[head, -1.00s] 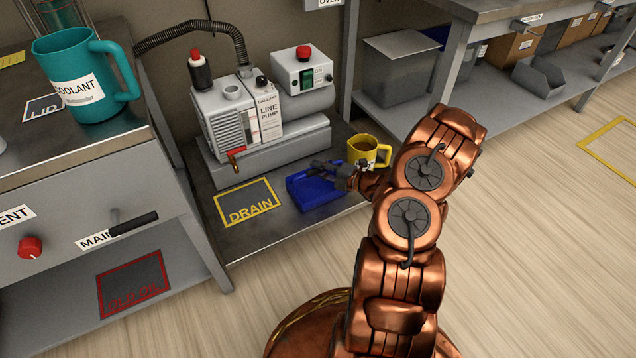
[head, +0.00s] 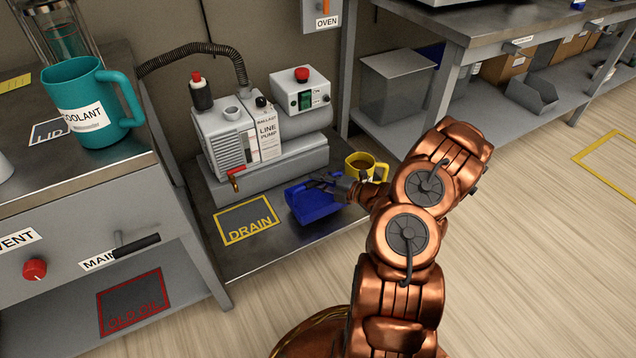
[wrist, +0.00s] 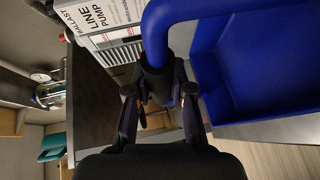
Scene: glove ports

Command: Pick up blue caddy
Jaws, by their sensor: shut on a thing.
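The blue caddy (head: 314,203) is an open box at the front of the low metal shelf, right of the DRAIN outline. In the head view it looks tilted and slightly raised; I cannot tell whether any of it touches the shelf. In the wrist view the caddy (wrist: 262,65) fills the upper right, with its round handle (wrist: 160,35) curving down between my fingers. My gripper (head: 328,184) is shut on this handle; the gripper also shows in the wrist view (wrist: 158,95). Part of the handle is hidden behind the fingers.
A yellow mug (head: 366,166) with brown contents stands close behind my wrist. The line pump (head: 262,140) stands behind the caddy, with a red-handled tap (head: 235,178). The DRAIN outline (head: 246,220) is bare. A teal COOLANT jug (head: 88,105) stands on the left bench.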

